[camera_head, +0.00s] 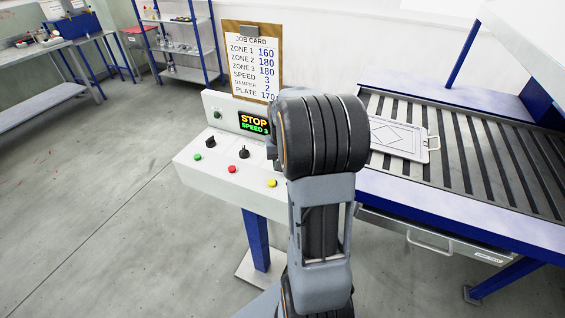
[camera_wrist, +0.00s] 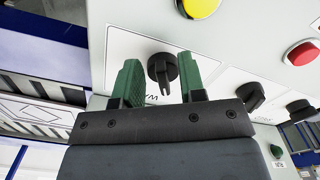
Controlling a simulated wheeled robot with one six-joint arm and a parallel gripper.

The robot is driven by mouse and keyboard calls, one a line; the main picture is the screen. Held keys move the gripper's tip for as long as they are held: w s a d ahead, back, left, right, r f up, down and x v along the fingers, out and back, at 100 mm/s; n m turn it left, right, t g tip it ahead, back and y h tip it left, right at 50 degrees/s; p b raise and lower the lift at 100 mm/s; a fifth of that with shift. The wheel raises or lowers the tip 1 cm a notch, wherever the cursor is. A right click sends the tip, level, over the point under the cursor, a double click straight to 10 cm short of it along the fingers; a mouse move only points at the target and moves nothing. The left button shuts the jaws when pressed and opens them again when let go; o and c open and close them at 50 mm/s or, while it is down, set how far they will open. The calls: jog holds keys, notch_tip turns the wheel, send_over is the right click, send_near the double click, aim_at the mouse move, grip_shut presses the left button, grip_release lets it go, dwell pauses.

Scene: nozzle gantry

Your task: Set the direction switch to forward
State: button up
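In the wrist view a black rotary knob (camera_wrist: 163,68) on the pale panel sits between the two green fingers of my gripper (camera_wrist: 161,76). The fingers are open, with a gap on both sides of the knob. The knob's narrow grip points down in that picture. Its printed label is mostly covered. In the head view my arm hides this knob and my gripper. The control panel (camera_head: 222,185) there has a display (camera_head: 254,124) reading STOP and SPEED 3.
Two other black knobs (camera_head: 211,141) (camera_head: 244,152) and green (camera_head: 197,157), red (camera_head: 232,169) and yellow (camera_head: 272,183) buttons are on the panel. A job card (camera_head: 252,62) stands behind it. A slatted bed (camera_head: 465,150) with a tray (camera_head: 400,137) is at right.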

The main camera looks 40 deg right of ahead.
notch_tip(320, 180, up, 14)
jog(key=shift+b, duration=0.4)
jog(key=shift+f, duration=0.1)
dwell(0.6)
jog(key=s+a+f+n+t, duration=0.2)
jog(key=s+a, duration=0.3)
jog(key=a, duration=0.5)
jog(key=s+a+f+n+t, duration=0.2)
jog(key=s+a+f+n, duration=0.2)
jog(key=a, duration=0.6)
jog(key=shift+s, duration=1.05)
